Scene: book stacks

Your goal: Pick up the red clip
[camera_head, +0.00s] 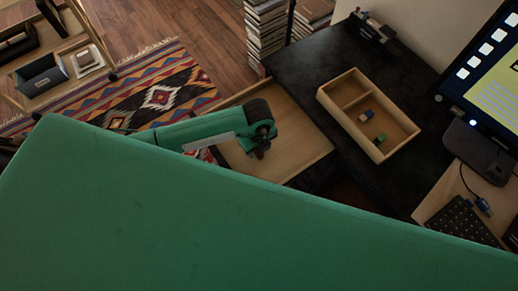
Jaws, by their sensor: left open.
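I cannot make out a red clip for certain. A light wooden tray (328,100) with compartments lies on the dark desk at the right. In it lie a small blue and yellow piece (366,115) and a small green piece (380,138). My left gripper (261,152) is small and dark in this view, pointing down over an open wooden drawer (303,150), left of the tray and apart from it. It is open; a dim reddish spot shows at its tips, too small to identify. My right gripper is out of view.
The dark desk (300,70) has free room left of the tray. A monitor (490,85) and keyboard (462,222) are at the right. Book stacks (266,30) stand behind. A patterned rug (160,95) lies at left. A large green surface hides the lower part.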

